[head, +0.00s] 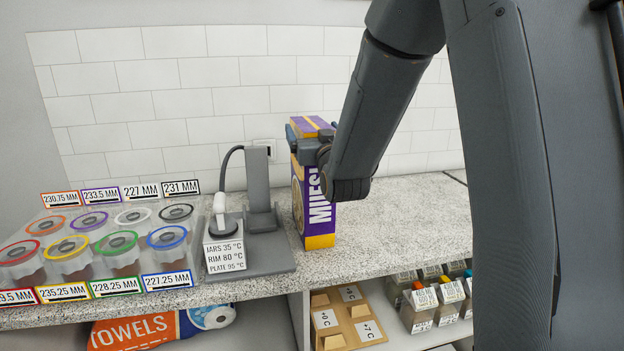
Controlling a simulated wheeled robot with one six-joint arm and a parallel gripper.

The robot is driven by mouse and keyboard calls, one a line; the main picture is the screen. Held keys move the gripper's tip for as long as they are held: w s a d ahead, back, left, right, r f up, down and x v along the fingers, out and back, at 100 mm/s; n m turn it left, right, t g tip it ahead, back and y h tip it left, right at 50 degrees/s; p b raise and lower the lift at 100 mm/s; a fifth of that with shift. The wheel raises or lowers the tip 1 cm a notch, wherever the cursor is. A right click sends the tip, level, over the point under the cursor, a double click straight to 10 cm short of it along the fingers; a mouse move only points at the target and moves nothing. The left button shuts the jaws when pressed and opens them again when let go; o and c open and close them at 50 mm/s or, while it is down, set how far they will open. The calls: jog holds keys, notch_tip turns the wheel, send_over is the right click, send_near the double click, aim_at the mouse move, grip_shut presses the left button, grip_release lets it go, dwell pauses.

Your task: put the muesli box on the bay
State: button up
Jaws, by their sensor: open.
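The muesli box (319,213) is purple with a yellow band along its bottom and stands upright on the speckled counter. Its top shows orange and purple. My gripper (307,138) is at the upper part of the box, coming from the right. It is open, with part of it showing at the box's upper left; I cannot tell whether it touches the box. My gripper and wrist hide part of the box's upper right side. I cannot tell which place is the bay; no label in view names it.
A grey device (258,212) with a temperature sign stands just left of the box. Further left is a rack of lidded jars (117,244) with number labels. The counter (405,225) right of the box is clear.

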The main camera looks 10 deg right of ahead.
jog(key=shift+c, duration=0.4)
jog(key=c, duration=1.8)
jog(key=shift+c, duration=1.1)
jog(key=shift+r, duration=0.15)
